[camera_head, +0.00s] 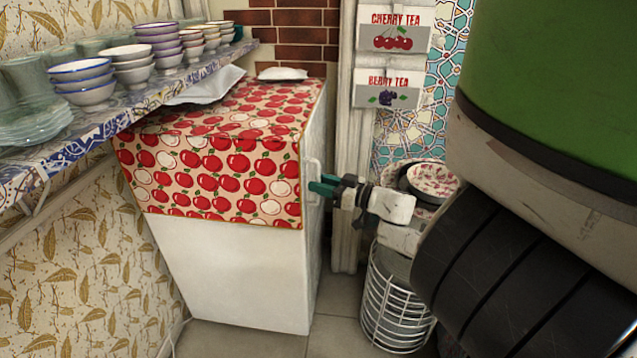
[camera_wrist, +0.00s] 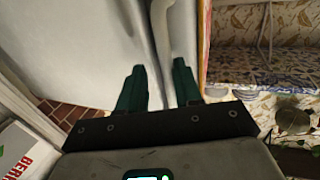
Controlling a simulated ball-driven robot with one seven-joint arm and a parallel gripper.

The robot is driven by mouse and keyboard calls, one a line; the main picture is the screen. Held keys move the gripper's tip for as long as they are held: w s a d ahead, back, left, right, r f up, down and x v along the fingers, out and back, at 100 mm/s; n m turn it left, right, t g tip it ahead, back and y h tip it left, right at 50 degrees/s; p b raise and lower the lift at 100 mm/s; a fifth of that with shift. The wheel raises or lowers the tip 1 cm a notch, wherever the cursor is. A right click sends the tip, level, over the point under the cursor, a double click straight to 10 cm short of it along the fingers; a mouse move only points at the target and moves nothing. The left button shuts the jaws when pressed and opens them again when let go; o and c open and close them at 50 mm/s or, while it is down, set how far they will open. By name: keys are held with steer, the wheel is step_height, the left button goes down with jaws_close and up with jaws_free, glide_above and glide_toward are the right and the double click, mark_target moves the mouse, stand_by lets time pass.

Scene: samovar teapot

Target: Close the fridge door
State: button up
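The white fridge (camera_head: 240,275) stands against the patterned wall, with a red apple-print cloth (camera_head: 215,185) draped over its top and upper side. Its door is the narrow face on the right in the head view, seen at a steep angle; I see no wide gap, but cannot tell whether it is fully shut. The pale door (camera_wrist: 90,45) fills much of the wrist view, with its handle (camera_wrist: 161,20) upright. My gripper (camera_head: 322,187) is at the handle. Its green fingers (camera_wrist: 159,78) are apart, with the handle between or just beyond them; contact is unclear.
A tiled shelf (camera_head: 110,120) with bowls and glassware juts out at the left. A white wire basket (camera_head: 392,300) and plates (camera_head: 433,180) stand right of the fridge, near my arm. Tea signs (camera_head: 394,30) hang behind. Floor tiles (camera_head: 335,330) show between fridge and basket.

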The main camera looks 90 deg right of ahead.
steer(key=v, duration=0.9)
steer(key=shift+s, duration=0.4)
steer(key=shift+a+r, duration=0.1)
steer(key=w+a+f+m+g+p, duration=0.25)
steer(key=w+a+f+g, duration=0.8)
steer(key=a+f, duration=0.55)
steer(key=w+a+r+n+g+y+p, duration=0.1)
steer(key=a+r+n+g+y, duration=0.1)
steer(key=a, duration=1)
steer(key=w+a+r+n+g+y+p, duration=0.2)
steer(key=a+n+g+y, duration=0.1)
steer(key=a, duration=1)
steer(key=shift+r+n+y+p, duration=0.2)
steer(key=shift+n+y+p, duration=0.1)
steer(key=shift+n+y, duration=0.6)
steer(key=shift+w+a, duration=0.1)
